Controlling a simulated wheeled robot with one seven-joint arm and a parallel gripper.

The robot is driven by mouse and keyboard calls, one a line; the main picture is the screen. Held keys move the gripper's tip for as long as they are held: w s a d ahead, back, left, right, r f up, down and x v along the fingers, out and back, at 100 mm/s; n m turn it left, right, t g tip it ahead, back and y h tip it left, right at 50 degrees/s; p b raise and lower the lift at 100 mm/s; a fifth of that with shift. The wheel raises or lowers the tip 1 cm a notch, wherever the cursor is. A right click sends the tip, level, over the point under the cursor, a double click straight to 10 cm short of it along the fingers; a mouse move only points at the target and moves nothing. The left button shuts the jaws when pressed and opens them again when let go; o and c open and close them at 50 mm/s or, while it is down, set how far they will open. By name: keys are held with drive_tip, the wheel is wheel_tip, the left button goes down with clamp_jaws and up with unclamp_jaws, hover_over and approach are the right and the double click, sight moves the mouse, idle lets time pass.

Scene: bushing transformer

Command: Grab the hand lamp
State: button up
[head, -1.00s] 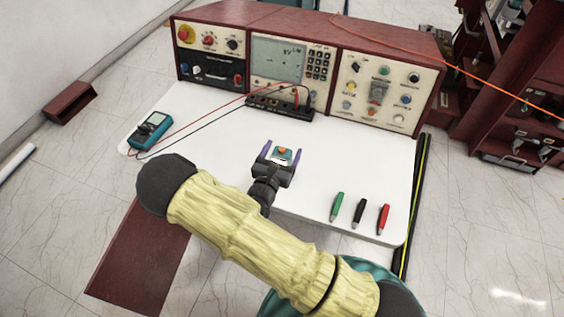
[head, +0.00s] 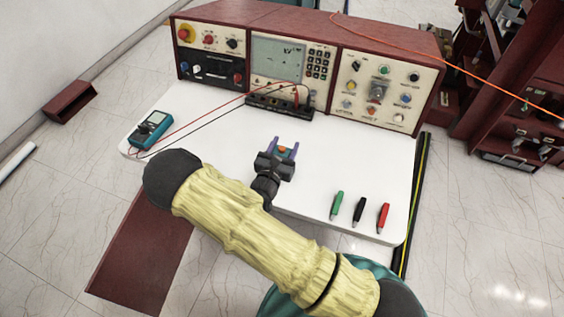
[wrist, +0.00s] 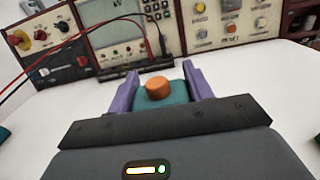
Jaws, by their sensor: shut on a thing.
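The hand lamp, a small teal body with an orange knob on top, sits between my gripper's fingers. It shows as the hand lamp (wrist: 158,90) in the wrist view, and its orange knob (head: 282,150) just shows in the head view. My gripper (head: 281,148) has purple fingers, which also show in the wrist view (wrist: 158,86) on both sides of the lamp. The fingers are shut on it. The gripper body hides the near part of the lamp, and I cannot tell whether its underside touches the white table (head: 215,125).
A red console with meters (head: 290,60) stands along the table's back. A teal multimeter (head: 150,131) with red and black leads lies at left. Green (head: 336,205), black (head: 360,212) and red (head: 383,217) connectors lie at front right. An orange cable (head: 450,66) crosses at upper right.

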drive_tip(key=shift+c, duration=0.6)
wheel_tip(320, 180, up, 10)
drive_tip(key=shift+r, duration=0.1)
idle(0.7)
